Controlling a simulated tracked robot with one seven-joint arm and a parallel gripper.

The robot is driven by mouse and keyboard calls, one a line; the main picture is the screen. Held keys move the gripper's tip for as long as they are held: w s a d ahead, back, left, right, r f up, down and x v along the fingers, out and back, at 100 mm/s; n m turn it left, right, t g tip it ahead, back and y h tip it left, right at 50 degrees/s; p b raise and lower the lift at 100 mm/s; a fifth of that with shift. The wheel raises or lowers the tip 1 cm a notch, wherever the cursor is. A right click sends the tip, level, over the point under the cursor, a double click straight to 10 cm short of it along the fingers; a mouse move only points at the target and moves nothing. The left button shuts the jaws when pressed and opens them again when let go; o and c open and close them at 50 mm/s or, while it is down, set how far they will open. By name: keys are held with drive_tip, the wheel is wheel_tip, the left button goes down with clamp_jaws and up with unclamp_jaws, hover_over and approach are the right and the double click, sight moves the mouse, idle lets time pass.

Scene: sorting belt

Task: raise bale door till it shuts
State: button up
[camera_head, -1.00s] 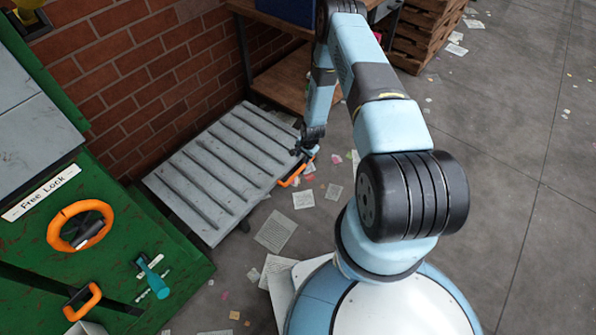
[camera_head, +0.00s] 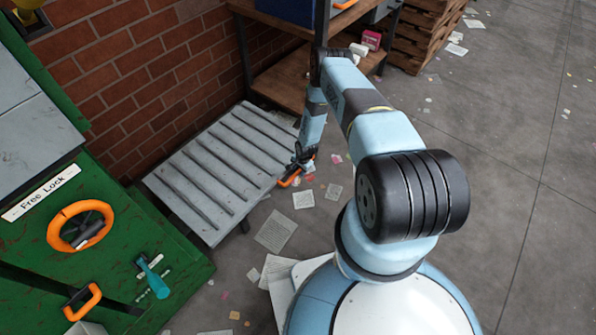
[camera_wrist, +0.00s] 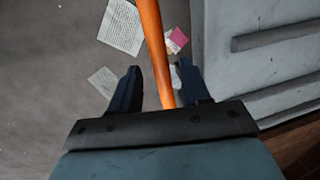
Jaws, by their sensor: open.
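The bale door (camera_head: 213,168) is a grey ribbed panel, lowered and sticking out from the green machine beside the brick wall. An orange handle (camera_head: 290,178) is on its right edge. My gripper (camera_head: 303,163) is at that handle, at the door's outer edge. In the wrist view the orange handle bar (camera_wrist: 154,45) runs between the two dark fingers of my gripper (camera_wrist: 156,85). The fingers stand apart, with gaps on both sides of the bar. The ribbed door (camera_wrist: 262,60) shows at the right there. The fingertips are too small to make out clearly in the head view.
The green machine (camera_head: 195,275) at left carries an orange wheel (camera_head: 80,226), a teal lever (camera_head: 153,277) and another orange handle (camera_head: 83,301). A wooden shelf (camera_head: 285,80) and pallets (camera_head: 425,35) stand behind.

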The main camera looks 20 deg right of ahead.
drive_tip(key=shift+f, duration=0.4)
clamp_jaws()
idle(0.4)
